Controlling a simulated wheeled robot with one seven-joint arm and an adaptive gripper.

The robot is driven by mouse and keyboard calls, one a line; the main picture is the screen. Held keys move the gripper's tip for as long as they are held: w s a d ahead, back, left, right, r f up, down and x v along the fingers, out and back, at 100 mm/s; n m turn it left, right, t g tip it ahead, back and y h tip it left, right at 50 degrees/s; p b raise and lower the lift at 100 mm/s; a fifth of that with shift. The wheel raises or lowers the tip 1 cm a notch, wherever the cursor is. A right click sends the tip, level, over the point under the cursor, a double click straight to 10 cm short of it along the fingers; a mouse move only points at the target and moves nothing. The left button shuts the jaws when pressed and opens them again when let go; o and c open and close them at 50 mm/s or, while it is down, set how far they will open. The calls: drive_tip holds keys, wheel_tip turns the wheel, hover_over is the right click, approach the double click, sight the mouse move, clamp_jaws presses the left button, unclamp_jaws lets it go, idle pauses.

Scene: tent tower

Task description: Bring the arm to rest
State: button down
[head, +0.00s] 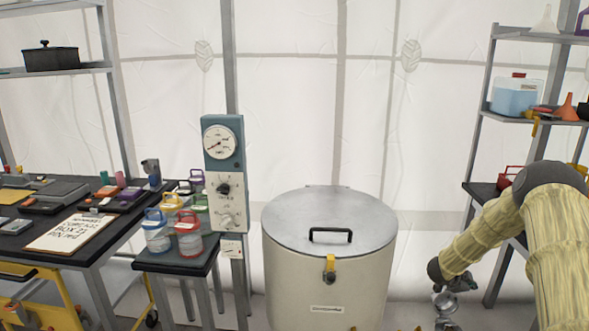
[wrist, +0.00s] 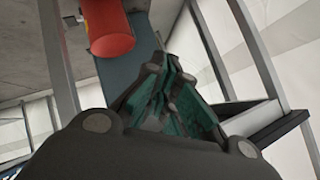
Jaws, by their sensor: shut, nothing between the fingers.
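My arm (head: 555,225) stands at the right of the head view, bent over, in a yellowish sleeve. Its wrist end hangs low, to the right of the large lidded drum. My gripper (wrist: 165,92) shows in the wrist view with its dark fingers and green pads closed together. Nothing is held between them.
The drum (head: 325,262) with a grey lid stands in the middle. A gauge panel (head: 223,170) and a small table with jars (head: 188,232) stand left of it. A shelf rack (head: 490,90) is behind my arm. A red cylinder (wrist: 110,32) shows in the wrist view.

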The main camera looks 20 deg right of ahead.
drive_tip(key=s+a+f+n+t+y+b, duration=0.15)
drive_tip(key=a+f+n, duration=0.55)
drive_tip(key=a, duration=0.7)
drive_tip(key=s+a+f+n+t+y+b, duration=0.1)
drive_tip(key=a+f+n+t+y+b, duration=0.2)
drive_tip(key=a+f, duration=0.85)
drive_tip(key=s+a+f+n+g+y+b, duration=0.1)
drive_tip(key=s+a+f+n, duration=0.15)
drive_tip(key=s+a, duration=0.45)
drive_tip(key=s+a+f+n+y+b, duration=0.15)
drive_tip(key=a+n, duration=0.25)
drive_tip(key=a, duration=0.7)
drive_tip(key=s+a+f+n+g+y+b, duration=0.1)
drive_tip(key=s+a+n+g, duration=0.15)
drive_tip(key=s+a, duration=0.5)
drive_tip(key=s+a+f+n+g+y+b, duration=0.1)
drive_tip(key=s+a+f+n, duration=0.2)
drive_tip(key=s, duration=0.8)
drive_tip(key=s+a+n+g+y+b, duration=0.1)
drive_tip(key=s+a+n+y, duration=0.1)
drive_tip(key=s+a, duration=0.6)
wheel_tip(320, 180, up, 16)
drive_tip(key=s+p, duration=0.1)
drive_tip(key=p, duration=1.5)
drive_tip(key=shift+s+d+r+n, duration=0.15)
drive_tip(key=shift+s+d+n, duration=0.15)
drive_tip(key=shift+d, duration=0.15)
